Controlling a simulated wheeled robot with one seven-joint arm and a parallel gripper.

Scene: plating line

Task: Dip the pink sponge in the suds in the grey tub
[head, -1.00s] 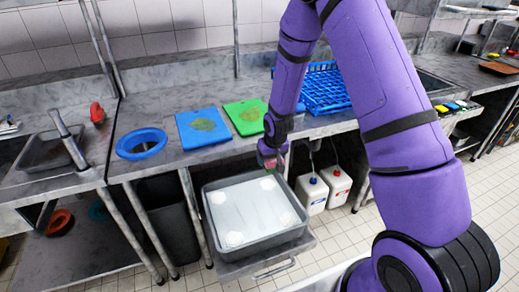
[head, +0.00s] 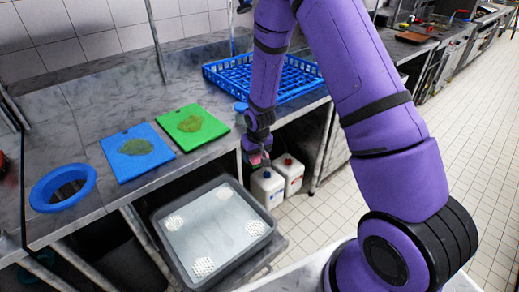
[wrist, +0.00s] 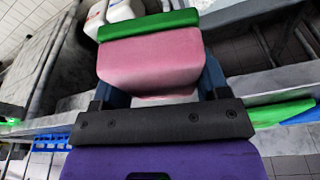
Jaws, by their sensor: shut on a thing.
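The pink sponge (wrist: 150,58) with a green scouring side fills the middle of the wrist view. My gripper (wrist: 155,80) is shut on it, one finger on each side. In the head view my gripper (head: 256,158) hangs beside the upper right corner of the grey tub (head: 262,238), above the tub's rim. The tub stands on a low metal shelf below the counter and holds greyish water. White patches of suds (head: 203,267) lie near its corners. The sponge is small and partly hidden in the head view.
Two white jugs (head: 267,188) stand just right of the tub, close to my gripper. On the counter lie a blue ring (head: 62,187), a blue board (head: 138,153) and a green board (head: 194,127) with stains, and a blue rack (head: 262,80). The tub's open top is clear.

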